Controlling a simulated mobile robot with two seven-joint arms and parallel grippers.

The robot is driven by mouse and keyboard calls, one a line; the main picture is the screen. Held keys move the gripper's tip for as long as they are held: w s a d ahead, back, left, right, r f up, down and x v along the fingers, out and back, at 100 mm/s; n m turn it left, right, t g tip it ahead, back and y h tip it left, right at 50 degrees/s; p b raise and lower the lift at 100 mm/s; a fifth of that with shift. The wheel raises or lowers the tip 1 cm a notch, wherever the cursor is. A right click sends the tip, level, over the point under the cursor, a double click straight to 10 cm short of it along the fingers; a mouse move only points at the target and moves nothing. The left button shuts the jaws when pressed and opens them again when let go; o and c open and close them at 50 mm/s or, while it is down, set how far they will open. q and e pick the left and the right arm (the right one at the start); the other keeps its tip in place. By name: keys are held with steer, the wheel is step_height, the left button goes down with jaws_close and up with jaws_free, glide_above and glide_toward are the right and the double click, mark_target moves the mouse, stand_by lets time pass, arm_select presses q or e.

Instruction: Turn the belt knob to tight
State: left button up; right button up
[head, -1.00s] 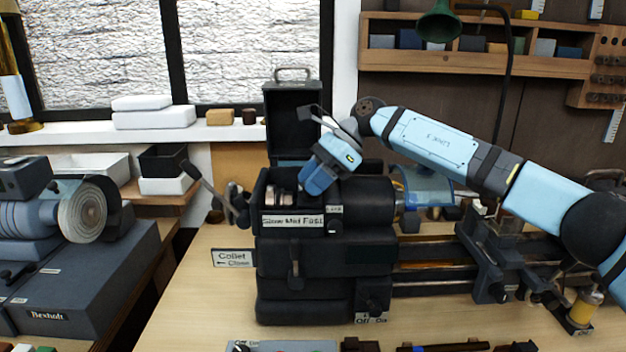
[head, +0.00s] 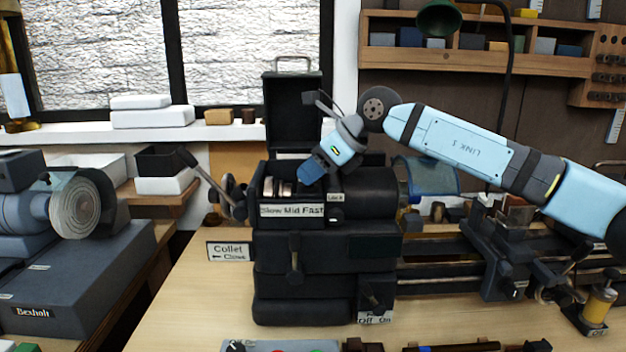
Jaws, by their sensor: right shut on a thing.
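The black lathe headstock (head: 325,244) stands on the bench with its top compartment open. Pale stepped pulleys (head: 279,187) show inside, left of my right gripper. My right gripper (head: 308,178) reaches down from the upper right into this opening, tilted. It is shut on the belt knob, which the fingers and the compartment wall hide, so its setting cannot be read. A "Slow Mid Fast" label (head: 292,210) is on the front face, with a small label and a dark knob (head: 336,214) to its right. My left gripper is out of view.
The raised lid (head: 292,112) stands behind the opening, close to my right wrist. Levers (head: 214,187) stick up at the headstock's left, above a "Collet Close" sign (head: 229,251). The lathe bed and carriage lie to the right. The bench front-left is clear.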

steer(key=shift+m+t+h+b, duration=0.3)
steer(key=shift+m+t+b, duration=0.25)
steer(key=shift+m, duration=0.15)
steer(key=o, duration=0.9)
